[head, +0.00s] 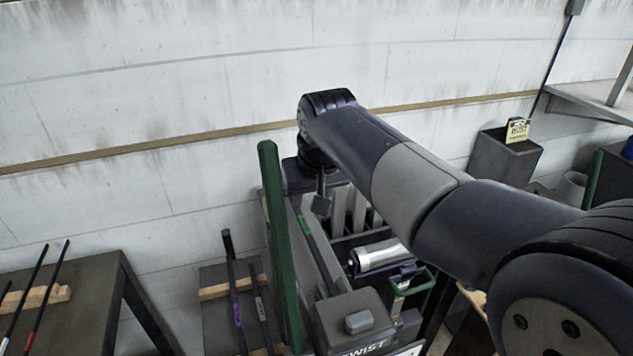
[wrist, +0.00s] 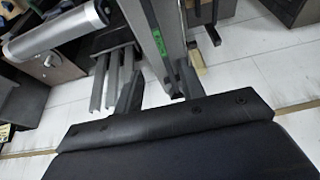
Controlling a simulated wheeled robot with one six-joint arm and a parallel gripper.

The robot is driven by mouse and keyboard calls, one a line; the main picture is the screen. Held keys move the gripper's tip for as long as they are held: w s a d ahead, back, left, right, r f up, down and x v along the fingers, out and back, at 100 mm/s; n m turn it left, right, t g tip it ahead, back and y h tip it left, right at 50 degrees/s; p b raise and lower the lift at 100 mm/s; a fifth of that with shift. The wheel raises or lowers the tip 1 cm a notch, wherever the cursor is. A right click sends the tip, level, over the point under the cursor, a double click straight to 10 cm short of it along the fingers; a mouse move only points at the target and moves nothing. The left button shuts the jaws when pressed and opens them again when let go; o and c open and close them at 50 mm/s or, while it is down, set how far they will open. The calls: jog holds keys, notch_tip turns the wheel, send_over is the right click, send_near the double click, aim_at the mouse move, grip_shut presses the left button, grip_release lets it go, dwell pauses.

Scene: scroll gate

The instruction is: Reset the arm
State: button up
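My arm reaches from the lower right to the upper middle of the head view, and its wrist end bends down over the machine. My gripper (wrist: 158,85) shows in the wrist view with its two dark fingers apart and nothing between them that I can see held. In the head view my gripper (head: 322,198) is small and partly hidden by the arm, above the machine's grey bars. The machine has a green post (head: 279,240), a silver cylinder (head: 380,255) and a grey block labelled TWIST (head: 355,322). The silver cylinder also shows at the upper left of the wrist view (wrist: 55,35).
A dark table (head: 85,285) with rods on a wooden rack stands at the left. A smaller stand (head: 215,310) with rods is beside the machine. A dark box (head: 503,157) with a yellow card stands at the right. A white block wall (head: 180,100) closes the back.

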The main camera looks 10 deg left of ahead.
aim_at(305, 226)
jog(key=p+x, duration=0.1)
jog(key=x, duration=0.9)
jog(key=shift+f, duration=0.4)
jog(key=shift+r, duration=0.25)
